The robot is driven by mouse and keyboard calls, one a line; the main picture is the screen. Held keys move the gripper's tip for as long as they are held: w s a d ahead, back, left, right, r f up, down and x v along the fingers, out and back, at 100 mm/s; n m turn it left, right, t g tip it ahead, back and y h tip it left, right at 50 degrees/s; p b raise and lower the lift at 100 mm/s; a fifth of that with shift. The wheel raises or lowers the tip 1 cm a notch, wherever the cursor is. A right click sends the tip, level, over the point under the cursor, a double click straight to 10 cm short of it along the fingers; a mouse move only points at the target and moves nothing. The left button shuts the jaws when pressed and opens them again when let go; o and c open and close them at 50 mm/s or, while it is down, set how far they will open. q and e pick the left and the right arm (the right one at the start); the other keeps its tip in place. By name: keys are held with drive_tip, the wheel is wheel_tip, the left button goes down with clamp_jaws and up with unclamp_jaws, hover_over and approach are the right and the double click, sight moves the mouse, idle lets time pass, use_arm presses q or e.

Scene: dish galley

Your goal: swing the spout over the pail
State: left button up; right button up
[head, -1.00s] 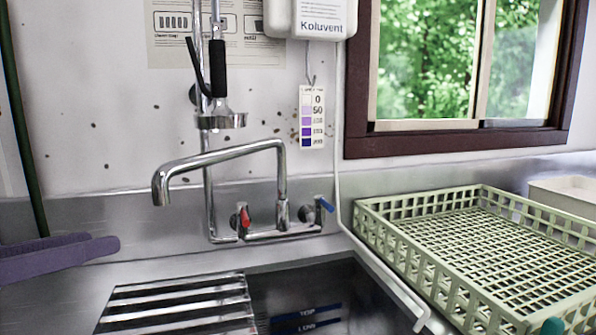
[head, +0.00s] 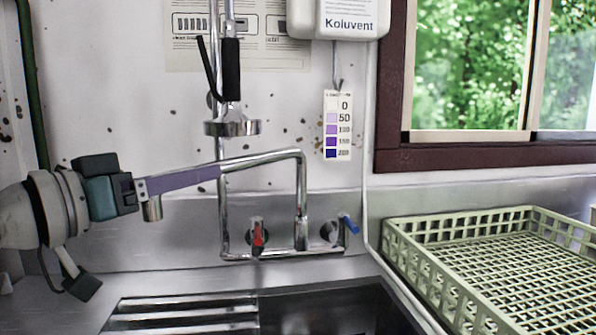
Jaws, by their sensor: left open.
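The chrome spout (head: 262,158) runs left from its riser over the wall tap and ends in a downturned outlet (head: 152,208). My left gripper (head: 217,173) reaches in from the left, open, with a purple finger lying along the spout's outer stretch and covering part of it. I see only one finger clearly, and cannot tell whether it touches the spout. The outlet hangs just below the finger's base. No pail shows in the head view. My right gripper is not in view.
A spray head (head: 232,128) hangs just above the spout. Red (head: 258,234) and blue (head: 349,223) tap handles sit below it. The sink (head: 330,310) has a slatted rack (head: 185,308) at its left. A green dish crate (head: 430,262) stands at right.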

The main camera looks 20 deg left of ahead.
use_arm(q)
drive_tip(key=shift+x, duration=0.85)
clamp_jaws()
idle(0.9)
